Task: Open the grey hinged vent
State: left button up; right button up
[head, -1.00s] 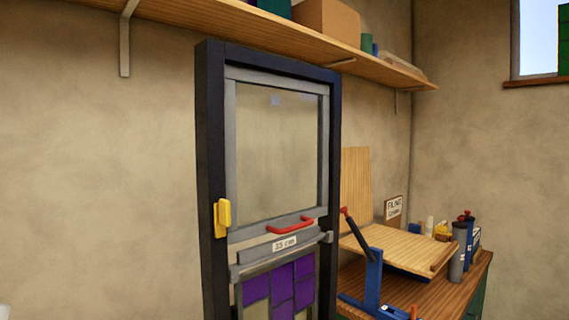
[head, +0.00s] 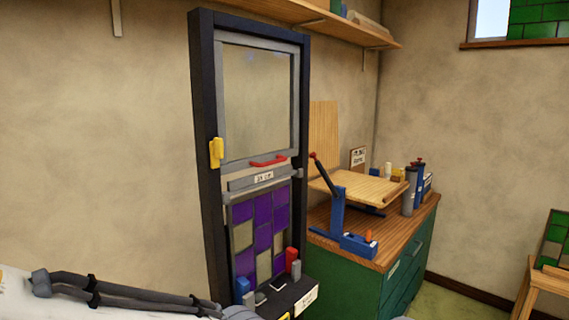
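The grey hinged vent (head: 219,100) is the grey-framed upper pane in a tall dark frame (head: 203,140). It looks shut in the frame. A red handle (head: 268,161) is on its bottom rail. A yellow catch (head: 216,152) sits at its left edge. A grey bar with a small label (head: 263,177) lies just below it. My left arm comes in from the lower left, below and left of the vent; its gripper is not clearly seen at the bottom edge. My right gripper is not in view.
A purple and clear leaded panel (head: 242,236) fills the frame below. A ledge (head: 290,297) with small coloured items is at its foot. A green cabinet (head: 340,262) with a blue lever tool (head: 338,215) stands right. A shelf (head: 290,12) runs above.

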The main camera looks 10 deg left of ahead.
aim_at(222, 37)
jog(key=u, duration=0.05)
jog(key=i, duration=0.95)
jog(key=u, duration=0.65)
